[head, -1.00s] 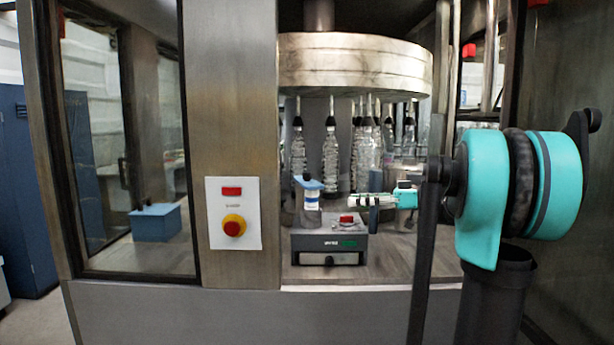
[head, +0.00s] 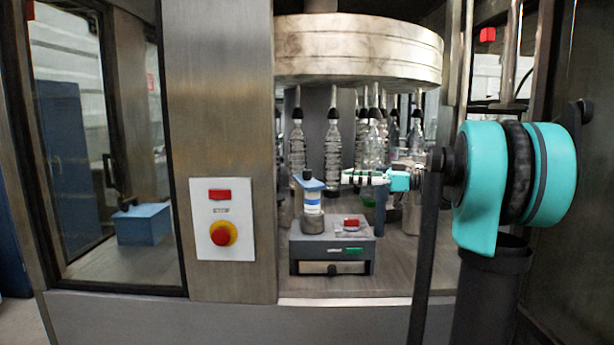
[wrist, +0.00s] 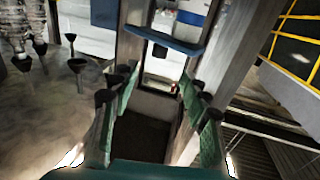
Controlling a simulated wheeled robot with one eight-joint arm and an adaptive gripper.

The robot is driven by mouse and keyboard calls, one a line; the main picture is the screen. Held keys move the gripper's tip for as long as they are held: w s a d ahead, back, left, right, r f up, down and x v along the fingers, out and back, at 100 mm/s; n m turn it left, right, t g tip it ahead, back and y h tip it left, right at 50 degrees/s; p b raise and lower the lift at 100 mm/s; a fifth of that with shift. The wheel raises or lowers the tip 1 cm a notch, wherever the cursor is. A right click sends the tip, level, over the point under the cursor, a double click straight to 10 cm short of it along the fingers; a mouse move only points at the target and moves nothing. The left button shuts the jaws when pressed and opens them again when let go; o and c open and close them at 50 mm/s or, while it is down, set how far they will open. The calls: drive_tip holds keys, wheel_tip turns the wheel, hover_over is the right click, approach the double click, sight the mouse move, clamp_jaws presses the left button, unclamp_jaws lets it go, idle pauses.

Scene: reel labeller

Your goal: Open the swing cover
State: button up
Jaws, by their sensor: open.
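The reel labeller (head: 332,252) is a grey box on the machine's deck, with a red button and a green mark. A white and blue upright part stands at its left, capped by a blue flat piece (head: 309,182) that looks like the swing cover. My gripper (head: 346,177) is open and empty, pointing left, just right of the blue piece at about its height. In the wrist view, a blue bar (wrist: 165,38), likely the same piece, lies ahead of my open green fingers (wrist: 158,80), apart from them. Its hinge cannot be made out.
Several clear bottles (head: 333,150) hang under a round metal carousel (head: 358,50) behind the labeller. A steel post with a red and yellow stop button (head: 223,233) stands left. A blue box (head: 143,224) sits behind glass.

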sight(307, 175)
drive_tip(key=x, duration=1.3)
drive_tip(key=shift+a, duration=0.2)
drive_tip(key=shift+c, duration=0.4)
clamp_jaws()
